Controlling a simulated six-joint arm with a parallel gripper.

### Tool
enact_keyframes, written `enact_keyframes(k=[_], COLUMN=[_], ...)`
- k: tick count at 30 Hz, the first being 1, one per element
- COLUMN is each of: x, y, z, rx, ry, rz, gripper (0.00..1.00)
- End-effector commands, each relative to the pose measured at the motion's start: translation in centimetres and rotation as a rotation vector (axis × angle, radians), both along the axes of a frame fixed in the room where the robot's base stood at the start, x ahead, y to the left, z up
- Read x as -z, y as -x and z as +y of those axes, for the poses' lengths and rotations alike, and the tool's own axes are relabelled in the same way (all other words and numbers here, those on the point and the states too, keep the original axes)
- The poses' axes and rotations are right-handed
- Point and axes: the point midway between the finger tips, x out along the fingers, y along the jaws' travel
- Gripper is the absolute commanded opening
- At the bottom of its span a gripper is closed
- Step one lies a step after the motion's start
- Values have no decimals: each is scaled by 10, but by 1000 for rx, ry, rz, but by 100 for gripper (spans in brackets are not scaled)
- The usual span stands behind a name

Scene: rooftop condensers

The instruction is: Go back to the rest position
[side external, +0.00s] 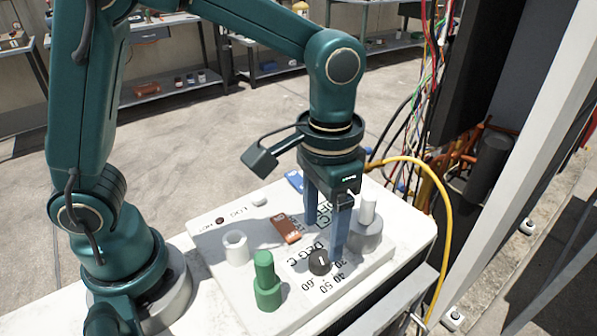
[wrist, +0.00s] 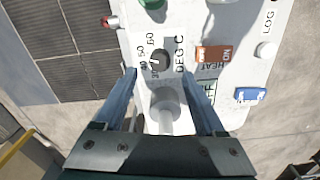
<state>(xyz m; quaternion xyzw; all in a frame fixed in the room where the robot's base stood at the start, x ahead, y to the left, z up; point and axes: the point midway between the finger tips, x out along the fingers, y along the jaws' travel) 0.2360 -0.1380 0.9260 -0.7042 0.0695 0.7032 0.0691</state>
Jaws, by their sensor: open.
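My gripper (side external: 325,235) points down over the white control panel (side external: 215,275). In the wrist view its two blue fingers (wrist: 165,80) are apart with nothing held between them. A grey cylindrical post with a lighter top (side external: 366,225) stands close beside the fingers; in the wrist view it shows between and below the fingertips (wrist: 166,103). A black dial knob (side external: 320,262) marked DEG C sits near the fingertips, and it also shows in the wrist view (wrist: 160,60). Whether a finger touches the panel or knob is unclear.
A yellow cable (side external: 440,190) and loose wires hang at the right, by an open cabinet. Shelves stand behind.

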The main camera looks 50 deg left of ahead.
Motion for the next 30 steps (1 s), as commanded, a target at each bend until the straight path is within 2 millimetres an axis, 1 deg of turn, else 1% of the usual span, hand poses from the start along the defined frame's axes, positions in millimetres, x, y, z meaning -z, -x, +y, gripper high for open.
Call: enact_keyframes(k=[2,5,8,10,13,18,23,27,30], x=[0,-8,-26,-41,-59,-77,-80,-73,-65], y=[0,-5,-7,-5,4,26,50,66,75], z=[1,5,15,26,43,68,86,95,98], rx=[-3,-24,-61,-95,-140,-195,-230,-239,-230], ry=[0,11,31,46,63,77,75,65,57], rz=[0,-29,-85,-133,-207,-324,-423,-482,-497], gripper=[72,72,72,72,72,72,72,72,72])
